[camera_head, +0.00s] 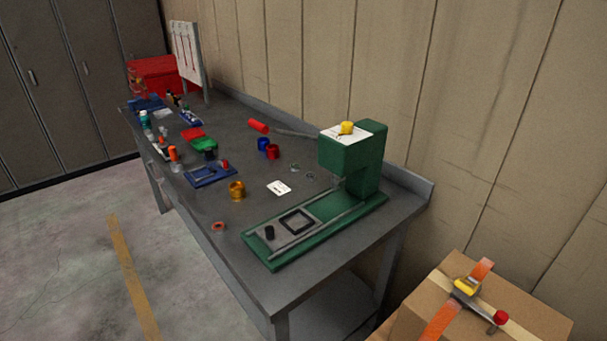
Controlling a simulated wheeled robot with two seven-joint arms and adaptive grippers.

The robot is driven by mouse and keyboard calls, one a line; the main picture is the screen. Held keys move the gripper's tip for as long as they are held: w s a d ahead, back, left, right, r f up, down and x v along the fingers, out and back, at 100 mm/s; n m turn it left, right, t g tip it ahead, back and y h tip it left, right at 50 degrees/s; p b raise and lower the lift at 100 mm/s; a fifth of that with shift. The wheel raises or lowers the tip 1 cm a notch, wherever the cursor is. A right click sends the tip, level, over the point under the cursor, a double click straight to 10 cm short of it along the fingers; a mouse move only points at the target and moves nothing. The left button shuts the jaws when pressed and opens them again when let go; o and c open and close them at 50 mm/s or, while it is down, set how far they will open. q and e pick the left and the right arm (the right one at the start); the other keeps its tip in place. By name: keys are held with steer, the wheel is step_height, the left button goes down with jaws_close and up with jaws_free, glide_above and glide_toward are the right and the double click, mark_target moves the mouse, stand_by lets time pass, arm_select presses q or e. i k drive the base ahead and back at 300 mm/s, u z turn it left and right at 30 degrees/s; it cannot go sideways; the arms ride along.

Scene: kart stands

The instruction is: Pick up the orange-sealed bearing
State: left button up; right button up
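A small ring with an orange-red face, which looks like the orange-sealed bearing (218,227), lies flat near the front left edge of the grey workbench (245,264). It sits left of the green press (352,163) and its base, apart from both. Two other small rings lie left of the press column: one greenish-grey ring (294,167) and one darker ring (310,175). Their seal colours are too small to tell surely. Neither of my grippers is in view.
An orange-yellow cup (236,190), a white card (278,188) and a blue tray (209,174) stand near the bearing. A strapped cardboard box (540,320) is at lower right. Floor left of the bench is clear.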

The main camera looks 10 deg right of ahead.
mark_target(218, 228)
steer(key=u, duration=1.25)
steer(key=i, duration=1.9)
steer(key=z, duration=3.1)
